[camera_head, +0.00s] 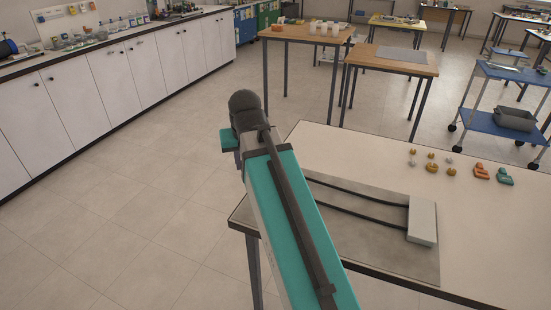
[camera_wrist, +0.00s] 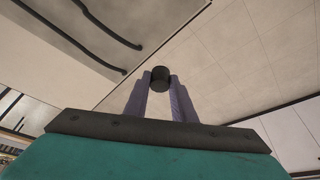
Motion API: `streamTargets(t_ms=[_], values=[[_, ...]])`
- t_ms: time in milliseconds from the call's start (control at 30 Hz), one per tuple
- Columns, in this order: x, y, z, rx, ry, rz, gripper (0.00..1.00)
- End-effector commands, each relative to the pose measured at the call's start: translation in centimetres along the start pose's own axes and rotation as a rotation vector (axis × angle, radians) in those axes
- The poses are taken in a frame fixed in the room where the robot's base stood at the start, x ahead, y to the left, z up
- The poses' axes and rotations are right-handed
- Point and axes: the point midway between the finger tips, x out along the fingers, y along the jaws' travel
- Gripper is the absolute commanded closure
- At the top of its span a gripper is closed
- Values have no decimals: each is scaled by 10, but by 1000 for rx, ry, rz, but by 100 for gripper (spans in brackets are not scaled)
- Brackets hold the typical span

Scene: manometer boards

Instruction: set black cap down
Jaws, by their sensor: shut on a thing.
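In the wrist view the black cap (camera_wrist: 160,78) is a small dark cylinder between the tips of two purple-grey fingers. My gripper (camera_wrist: 161,84) is shut on it. The cap shows against the pale tiled floor, close beside the table's edge in the picture; its height cannot be told. The grey manometer board (camera_head: 385,249) lies on the near table, with two black tubes (camera_head: 362,213) and a white block (camera_head: 422,220). My arm covers the board's left part.
The near table (camera_head: 340,150) has brass and silvery fittings (camera_head: 432,167), an orange part (camera_head: 481,171) and a teal part (camera_head: 504,176) towards its back right. The tabletop between them and the board is clear. A blue trolley (camera_head: 490,122) stands behind. White cabinets (camera_head: 110,85) line the left.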

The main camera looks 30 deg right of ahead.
Motion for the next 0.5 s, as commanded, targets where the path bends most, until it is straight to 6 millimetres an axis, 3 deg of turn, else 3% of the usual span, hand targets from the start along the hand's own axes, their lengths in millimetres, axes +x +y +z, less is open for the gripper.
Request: streamTargets(t_ms=[33,200,333,500], values=[[-4,-18,-1,-42,2,-16,100],[-10,-64,0,-153,8,-62,100],[-13,-85,2,-206,12,-82,100],[-14,-94,3,-230,15,-92,100]])
